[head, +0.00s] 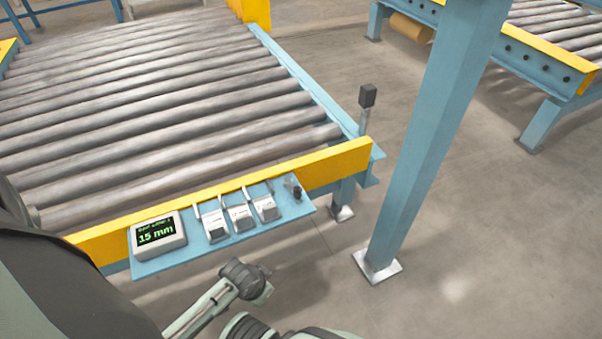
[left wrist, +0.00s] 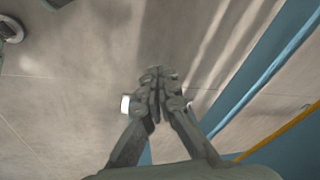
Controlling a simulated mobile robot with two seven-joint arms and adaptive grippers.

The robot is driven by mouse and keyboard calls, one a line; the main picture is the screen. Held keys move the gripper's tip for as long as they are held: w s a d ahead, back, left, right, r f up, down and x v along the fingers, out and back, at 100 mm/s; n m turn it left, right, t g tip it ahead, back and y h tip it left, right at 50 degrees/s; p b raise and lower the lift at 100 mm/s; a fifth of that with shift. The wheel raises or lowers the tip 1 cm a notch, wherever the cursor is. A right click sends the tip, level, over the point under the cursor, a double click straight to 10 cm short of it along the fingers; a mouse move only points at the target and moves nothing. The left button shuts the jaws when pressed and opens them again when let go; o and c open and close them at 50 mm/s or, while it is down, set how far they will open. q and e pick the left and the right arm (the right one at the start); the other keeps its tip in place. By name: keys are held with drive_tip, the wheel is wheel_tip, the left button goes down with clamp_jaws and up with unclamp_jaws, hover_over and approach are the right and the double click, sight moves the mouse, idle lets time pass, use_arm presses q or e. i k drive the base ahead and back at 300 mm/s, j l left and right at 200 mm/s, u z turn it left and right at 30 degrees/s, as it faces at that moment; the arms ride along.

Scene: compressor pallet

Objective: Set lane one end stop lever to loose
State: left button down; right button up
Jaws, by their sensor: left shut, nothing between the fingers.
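The end stop lever may be the upright rod with a black block on top (head: 367,96) at the conveyor's near right corner in the head view; I cannot read any label or its loose or tight setting. A small dark knob (head: 296,192) also stands at the right end of the blue shelf (head: 180,260). My left gripper (head: 247,279) is below and in front of this shelf, apart from both. In the left wrist view its fingers (left wrist: 157,88) are closed together with nothing between them, over bare floor. My right gripper is not identifiable in view.
The shelf carries a display (head: 158,235) reading 15 mm and three small boxes with handles (head: 239,217). A yellow bar (head: 330,165) runs behind it along the roller conveyor (head: 130,120). A blue post (head: 430,130) stands to the right. Floor between post and shelf is clear.

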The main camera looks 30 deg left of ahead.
sight(292, 186)
drive_tip(key=i+u, duration=0.2)
drive_tip(key=u, duration=0.85)
drive_tip(key=k+z, duration=0.15)
drive_tip(key=k, duration=0.5)
drive_tip(key=k+l+z, duration=0.15)
drive_tip(key=k, duration=0.5)
drive_tip(key=i, duration=1)
